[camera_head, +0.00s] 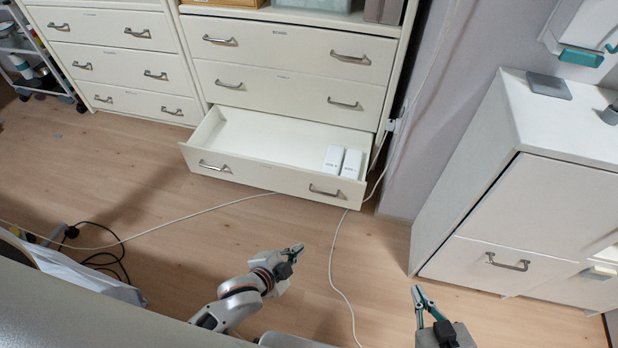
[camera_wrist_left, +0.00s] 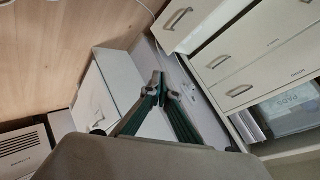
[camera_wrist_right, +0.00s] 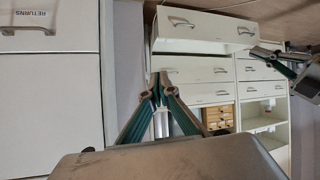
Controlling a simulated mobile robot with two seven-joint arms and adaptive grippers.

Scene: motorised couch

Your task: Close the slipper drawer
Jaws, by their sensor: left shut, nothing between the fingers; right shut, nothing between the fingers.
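An open white drawer (camera_head: 262,176) sticks out at the bottom of the right-hand white dresser (camera_head: 290,90). Its label is too small to read. It has two metal handles and holds two small white boxes (camera_head: 341,160) at its right end. The drawer also shows at the top of the right wrist view (camera_wrist_right: 205,32). My left gripper (camera_head: 298,249) is shut and empty, over the floor in front of the drawer's right part, apart from it. My right gripper (camera_head: 417,291) is shut and empty, further right and nearer, close to the white cabinet.
A white cabinet (camera_head: 530,200) with a handled front stands at the right. White cables (camera_head: 333,262) cross the wooden floor. Another dresser (camera_head: 115,60), its drawers shut, stands at the left. A grey edge (camera_head: 100,310) runs across the lower left. The floor before the drawer is mostly clear.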

